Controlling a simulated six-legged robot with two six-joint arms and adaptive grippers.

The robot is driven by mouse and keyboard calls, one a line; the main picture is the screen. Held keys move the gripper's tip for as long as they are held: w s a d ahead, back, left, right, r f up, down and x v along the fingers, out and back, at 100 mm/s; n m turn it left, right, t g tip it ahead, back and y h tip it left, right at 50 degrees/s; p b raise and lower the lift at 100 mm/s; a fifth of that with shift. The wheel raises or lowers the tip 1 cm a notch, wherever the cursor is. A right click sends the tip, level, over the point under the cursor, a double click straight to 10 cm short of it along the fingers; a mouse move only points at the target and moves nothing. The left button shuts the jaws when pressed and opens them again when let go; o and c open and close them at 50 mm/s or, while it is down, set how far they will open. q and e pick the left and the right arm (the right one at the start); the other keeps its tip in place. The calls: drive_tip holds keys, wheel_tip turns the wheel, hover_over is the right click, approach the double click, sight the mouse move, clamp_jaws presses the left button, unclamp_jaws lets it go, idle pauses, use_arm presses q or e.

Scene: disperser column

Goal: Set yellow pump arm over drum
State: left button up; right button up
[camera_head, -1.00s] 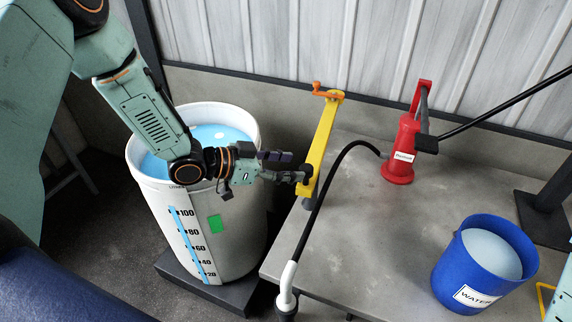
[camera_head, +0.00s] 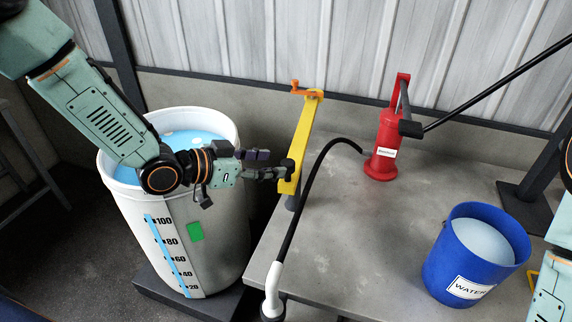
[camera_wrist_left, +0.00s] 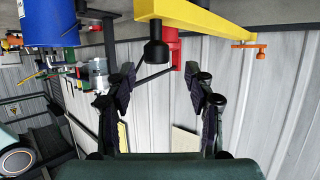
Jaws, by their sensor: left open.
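The yellow pump arm (camera_head: 304,138) stands at the table's left edge, beside the drum and not over it, with an orange handle (camera_head: 306,91) at its far end. The white drum (camera_head: 205,240) holds blue liquid and has a level scale on its side. My left gripper (camera_head: 272,164) is beside the near end of the yellow arm, with its fingers pointing at it. In the left wrist view the gripper (camera_wrist_left: 165,78) is open and empty, and the yellow arm (camera_wrist_left: 200,18) with a black knob (camera_wrist_left: 157,50) crosses above the fingertips. My right gripper is not visible.
A red pump (camera_head: 384,145) with a black hose (camera_head: 310,190) stands on the grey table (camera_head: 360,250). A blue water bucket (camera_head: 437,268) is at the right. Part of my right arm shows at the right edge. A corrugated wall closes the back.

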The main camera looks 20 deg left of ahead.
sight(286, 163)
use_arm(q)
drive_tip(key=x, duration=0.4)
drive_tip(key=shift+d+r, duration=0.1)
drive_tip(key=shift+d, duration=0.4)
drive_tip(key=shift+w+d, duration=0.15)
drive_tip(key=shift+w, duration=0.05)
drive_tip(key=shift+w+f, duration=0.3)
drive_tip(key=shift+f, duration=0.05)
drive_tip(key=shift+r, duration=0.1)
drive_tip(key=shift+d, duration=0.2)
drive_tip(key=shift+c, duration=1.1)
drive_tip(key=shift+a, duration=0.3)
drive_tip(key=c, duration=0.5)
drive_tip(key=shift+d, duration=0.15)
clamp_jaws()
